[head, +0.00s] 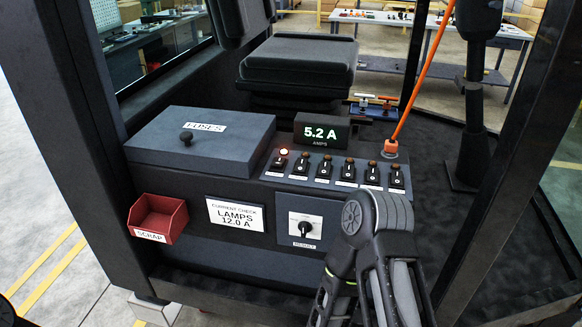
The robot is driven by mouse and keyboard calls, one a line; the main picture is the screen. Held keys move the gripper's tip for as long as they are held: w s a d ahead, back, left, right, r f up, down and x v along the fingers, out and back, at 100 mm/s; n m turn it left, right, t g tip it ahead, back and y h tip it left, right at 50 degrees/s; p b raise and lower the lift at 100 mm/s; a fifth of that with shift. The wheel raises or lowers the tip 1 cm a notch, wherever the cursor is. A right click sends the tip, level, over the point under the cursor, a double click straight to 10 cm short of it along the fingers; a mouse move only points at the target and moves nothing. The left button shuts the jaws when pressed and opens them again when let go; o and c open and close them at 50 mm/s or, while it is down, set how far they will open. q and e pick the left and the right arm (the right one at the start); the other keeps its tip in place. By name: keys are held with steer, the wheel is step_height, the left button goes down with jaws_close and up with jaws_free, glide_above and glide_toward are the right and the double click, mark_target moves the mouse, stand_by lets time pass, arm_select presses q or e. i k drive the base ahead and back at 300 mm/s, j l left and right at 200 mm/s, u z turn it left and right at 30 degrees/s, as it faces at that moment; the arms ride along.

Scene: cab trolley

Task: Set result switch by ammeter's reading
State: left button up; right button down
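The result switch (305,228) is a dark rotary knob on a pale plate on the console's front, labelled RESULT. Its small position markings and exact pointing are too small to tell. Neither gripper's fingertips can be made out.
A row of several toggle switches (323,169) lies below the ammeter; the leftmost lamp (283,152) glows. An orange cable plug (390,148) sits at the row's right end. A closed FUSES lid (203,139) and red SCRAP bin (158,218) are at left. Cab posts flank the console.

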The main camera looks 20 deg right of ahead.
mark_target(304, 227)
steer(key=z, duration=1.15)
